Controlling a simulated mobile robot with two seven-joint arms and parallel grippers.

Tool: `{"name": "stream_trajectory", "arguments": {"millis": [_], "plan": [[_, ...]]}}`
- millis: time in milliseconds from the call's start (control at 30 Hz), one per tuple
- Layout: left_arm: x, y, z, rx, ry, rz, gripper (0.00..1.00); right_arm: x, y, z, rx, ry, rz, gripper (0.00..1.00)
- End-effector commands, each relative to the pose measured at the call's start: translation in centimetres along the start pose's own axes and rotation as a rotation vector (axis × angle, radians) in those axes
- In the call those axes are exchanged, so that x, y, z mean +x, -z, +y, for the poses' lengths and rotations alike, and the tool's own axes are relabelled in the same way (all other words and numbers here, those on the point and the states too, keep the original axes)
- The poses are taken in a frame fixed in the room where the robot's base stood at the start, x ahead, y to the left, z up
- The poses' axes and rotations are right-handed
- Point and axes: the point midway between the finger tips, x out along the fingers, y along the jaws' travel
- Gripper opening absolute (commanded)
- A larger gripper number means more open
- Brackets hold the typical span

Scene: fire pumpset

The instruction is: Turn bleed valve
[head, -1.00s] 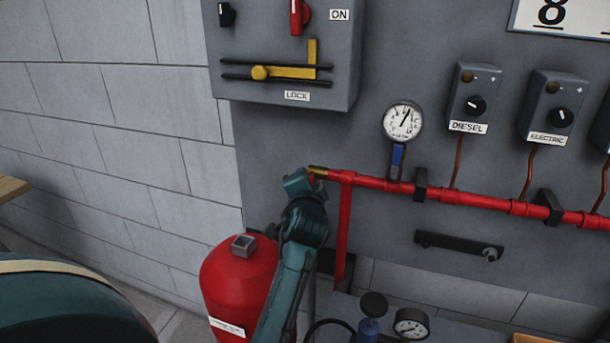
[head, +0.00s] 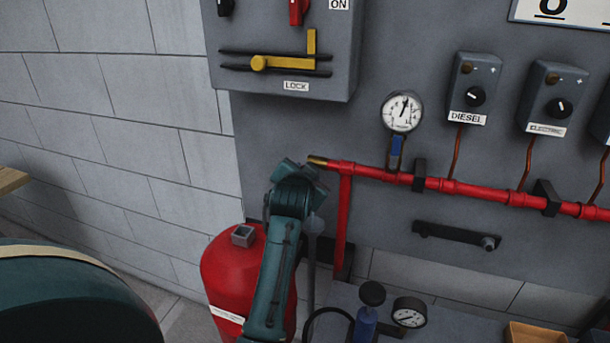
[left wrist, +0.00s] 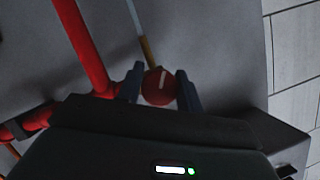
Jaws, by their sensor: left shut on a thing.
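The bleed valve's red round knob (left wrist: 158,87), with a pale mark on its face, sits between the two dark fingers of my left gripper (left wrist: 160,88) in the left wrist view. The gripper is shut on it. A brass end (left wrist: 148,52) shows just beyond the knob. In the head view the brass end (head: 317,161) tips the left end of the red pipe (head: 390,176). My left gripper (head: 300,168) is beside it there, and the wrist hides its fingertips and the knob. My right gripper is in neither view.
A pressure gauge (head: 402,111) stands above the pipe, with diesel (head: 473,88) and electric (head: 553,98) boxes to its right. A grey cabinet (head: 340,60) hangs above. A red tank (head: 226,268) stands below left, partly behind my arm. A blue pump-like fitting (head: 367,315) is below.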

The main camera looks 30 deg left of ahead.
Motion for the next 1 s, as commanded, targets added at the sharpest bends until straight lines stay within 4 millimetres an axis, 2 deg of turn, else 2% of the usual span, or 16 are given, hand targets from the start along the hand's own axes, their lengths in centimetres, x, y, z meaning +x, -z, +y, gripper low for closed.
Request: {"name": "stream_trajectory", "arguments": {"millis": [367,400,600,1000], "plan": [[0.01,-0.06,0.05,-0.003,-0.003,-0.002,0.13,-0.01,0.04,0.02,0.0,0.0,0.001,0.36],[0.01,-0.06,0.05,-0.003,-0.003,-0.002,0.38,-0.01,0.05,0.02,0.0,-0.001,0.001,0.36],[0.01,-0.05,0.04,-0.003,-0.002,-0.001,0.54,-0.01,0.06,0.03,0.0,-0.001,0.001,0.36],[0.07,0.18,-0.05,-0.002,-0.002,0.0,0.56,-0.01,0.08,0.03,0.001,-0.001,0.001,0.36]]}}
